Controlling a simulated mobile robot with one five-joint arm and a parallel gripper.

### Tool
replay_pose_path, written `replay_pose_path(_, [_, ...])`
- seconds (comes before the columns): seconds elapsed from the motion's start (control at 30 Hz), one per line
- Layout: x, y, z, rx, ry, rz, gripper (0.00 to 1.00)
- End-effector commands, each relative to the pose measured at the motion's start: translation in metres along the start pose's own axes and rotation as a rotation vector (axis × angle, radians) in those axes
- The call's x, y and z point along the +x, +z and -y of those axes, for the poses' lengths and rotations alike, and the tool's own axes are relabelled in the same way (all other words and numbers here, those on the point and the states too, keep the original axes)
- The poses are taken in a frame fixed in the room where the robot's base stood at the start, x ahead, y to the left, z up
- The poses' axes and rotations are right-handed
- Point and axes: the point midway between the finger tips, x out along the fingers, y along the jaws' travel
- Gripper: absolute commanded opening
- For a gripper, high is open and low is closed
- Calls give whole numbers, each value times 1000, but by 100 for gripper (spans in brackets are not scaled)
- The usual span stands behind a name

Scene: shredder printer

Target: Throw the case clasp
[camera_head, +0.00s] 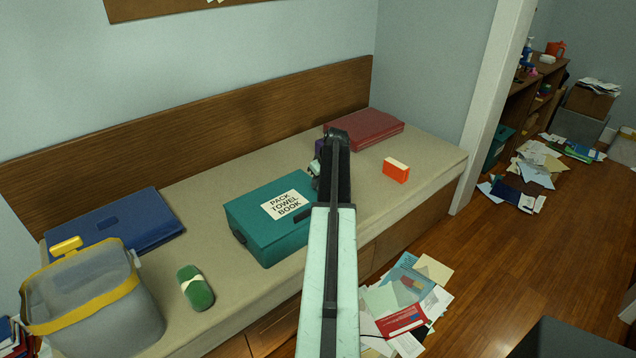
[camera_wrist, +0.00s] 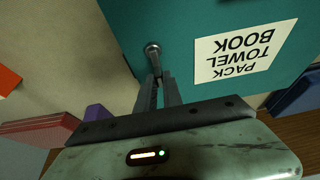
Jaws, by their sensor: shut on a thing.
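The teal case (camera_head: 252,222) lies closed on the beige bench top, with a white label reading "PACK TOWEL BOOK" on its lid. In the wrist view the case (camera_wrist: 180,22) fills the upper middle. The case clasp (camera_wrist: 153,48) is a small grey metal piece with a round end at the case's edge. My gripper (camera_wrist: 158,78) is shut on the clasp, its two fingers close together. In the head view my gripper (camera_head: 318,168) is at the case's right end; my arm largely hides it and the clasp there.
A blue case (camera_head: 120,228), red case (camera_head: 368,130), orange box (camera_head: 396,171) and green roll (camera_head: 195,288) lie on the bench (camera_head: 225,195). A grey bin with yellow rim (camera_head: 95,315) stands left. Papers (camera_head: 405,300) litter the floor; open floor lies right.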

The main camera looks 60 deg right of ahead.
Motion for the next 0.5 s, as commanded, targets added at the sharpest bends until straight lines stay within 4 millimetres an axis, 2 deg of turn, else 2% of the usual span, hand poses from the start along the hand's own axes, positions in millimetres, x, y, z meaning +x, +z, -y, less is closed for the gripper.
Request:
replay_pose_path(0.27, [0, 1, -2, 68, 29, 0, 0])
replay_pose_path(0.5, [-1, 2, -6, 230, 96, 1, 0])
